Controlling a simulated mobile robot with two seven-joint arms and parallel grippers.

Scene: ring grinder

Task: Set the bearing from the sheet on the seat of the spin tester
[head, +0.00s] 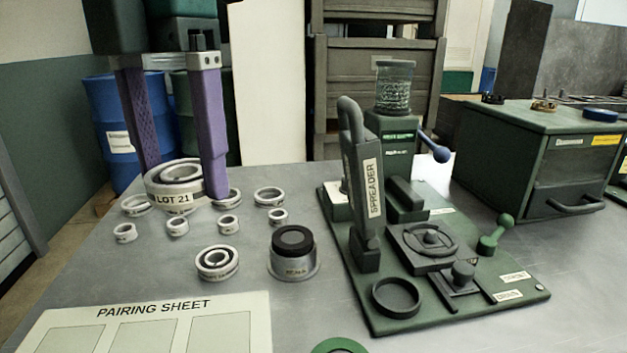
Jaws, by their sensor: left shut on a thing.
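My left gripper (183,180), with purple fingers, comes down at the left. It is shut on the large pale ring labelled LOT 21 (172,197), which has smaller rings nested inside. I cannot tell whether this ring touches the table. The pairing sheet (95,325) lies at the front left, cut off by the picture edge; the visible parts of its boxes are empty. A bearing-like ring set (217,263) lies on the table behind the sheet. I see no label reading spin tester, so I cannot tell which fixture holds its seat. My right gripper is not in view.
Several loose rings (269,196) lie around the held one. A dark-topped cylinder (293,254) stands mid-table. A green base (455,307) carries the tall spreader (372,190), a round cup (397,297) and knobs. A green cabinet (530,150) stands behind right.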

